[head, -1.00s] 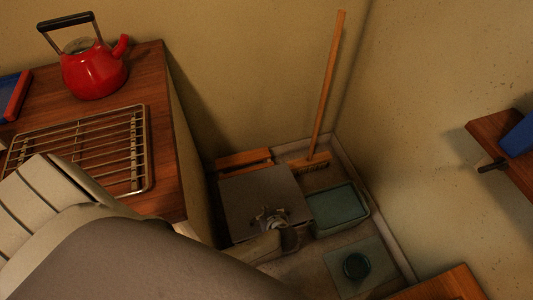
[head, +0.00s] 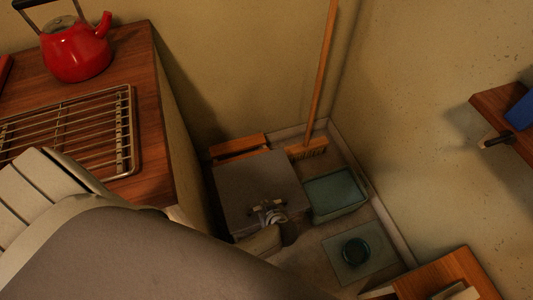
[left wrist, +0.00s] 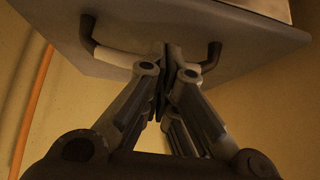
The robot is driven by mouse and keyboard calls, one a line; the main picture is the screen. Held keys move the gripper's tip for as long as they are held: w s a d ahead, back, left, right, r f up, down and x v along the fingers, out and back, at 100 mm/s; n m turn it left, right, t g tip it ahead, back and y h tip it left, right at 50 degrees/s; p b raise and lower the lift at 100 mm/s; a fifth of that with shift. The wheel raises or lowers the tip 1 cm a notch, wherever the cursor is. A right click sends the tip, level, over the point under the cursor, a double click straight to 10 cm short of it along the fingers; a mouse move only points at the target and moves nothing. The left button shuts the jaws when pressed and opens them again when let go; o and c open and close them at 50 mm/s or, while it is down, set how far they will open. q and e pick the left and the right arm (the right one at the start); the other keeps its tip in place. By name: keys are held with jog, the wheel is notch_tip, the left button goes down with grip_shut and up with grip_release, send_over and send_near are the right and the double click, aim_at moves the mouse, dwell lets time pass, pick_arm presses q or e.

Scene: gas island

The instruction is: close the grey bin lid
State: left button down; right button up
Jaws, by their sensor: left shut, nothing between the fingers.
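The grey bin lid (head: 240,185) shows from above in the head view as a flat square panel in the corner. In the left wrist view the grey panel (left wrist: 235,55) fills the top, with a handle (left wrist: 115,55) of a pale bar on dark brackets. My left gripper (head: 268,211) is at the lid's near edge, by the handle. In the left wrist view its fingers (left wrist: 168,62) are shut together with nothing between them, close to the handle; I cannot tell whether they touch it. The bin body is mostly hidden. My right gripper is not in view.
A broom (head: 320,80) leans in the corner beside a green tray (head: 336,192). A round dark green object (head: 355,252) is on a flat mat. A counter with a red kettle (head: 75,50) and wire rack (head: 70,130) is left. A wooden shelf (head: 492,105) juts out right.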

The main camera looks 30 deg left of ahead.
pick_arm(q)
jog(key=v, duration=1.2)
jog(key=shift+a, duration=0.15)
